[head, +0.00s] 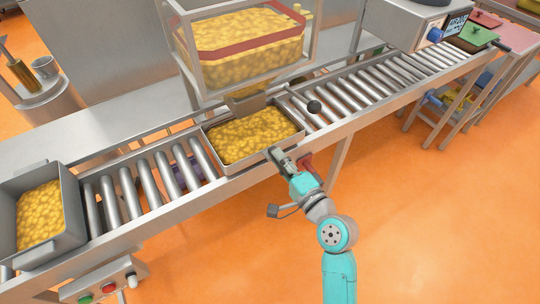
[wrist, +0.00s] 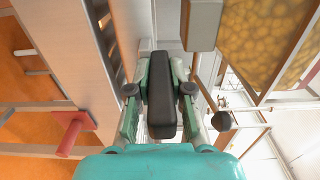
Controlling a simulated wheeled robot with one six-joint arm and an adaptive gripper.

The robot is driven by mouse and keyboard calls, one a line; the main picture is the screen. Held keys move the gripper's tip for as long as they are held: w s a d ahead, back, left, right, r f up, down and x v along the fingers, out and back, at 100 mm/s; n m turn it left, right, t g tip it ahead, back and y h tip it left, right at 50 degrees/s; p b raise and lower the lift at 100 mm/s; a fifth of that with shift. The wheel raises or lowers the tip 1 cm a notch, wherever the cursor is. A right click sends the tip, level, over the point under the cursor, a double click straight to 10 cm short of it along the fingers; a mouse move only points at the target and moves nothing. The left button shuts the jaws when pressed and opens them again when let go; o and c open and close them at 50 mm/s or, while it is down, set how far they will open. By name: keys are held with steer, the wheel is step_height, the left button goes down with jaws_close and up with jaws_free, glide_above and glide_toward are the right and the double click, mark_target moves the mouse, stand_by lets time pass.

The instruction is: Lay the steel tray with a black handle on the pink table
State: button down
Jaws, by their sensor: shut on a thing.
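The steel tray (head: 213,142), filled with yellow pieces, sits on the roller conveyor below the hopper in the head view. My gripper (head: 282,157) is at the tray's near right side. In the wrist view, my gripper (wrist: 162,92) is shut on the tray's black handle (wrist: 163,110), which lies between the two fingers. The fingers hide part of the handle in the head view. A pinkish table (head: 518,56) stands at the far right, beside the conveyor's end, well away from the tray.
A hopper (head: 245,35) full of yellow pieces stands over the tray, with a black-knobbed lever (head: 314,107) beside it. A red handle (head: 306,163) is just right of my gripper. A grey bin (head: 72,205) sits on the left rollers. The orange floor at right is clear.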

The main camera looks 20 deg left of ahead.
steer(key=v, duration=1.7)
stand_by(0.3)
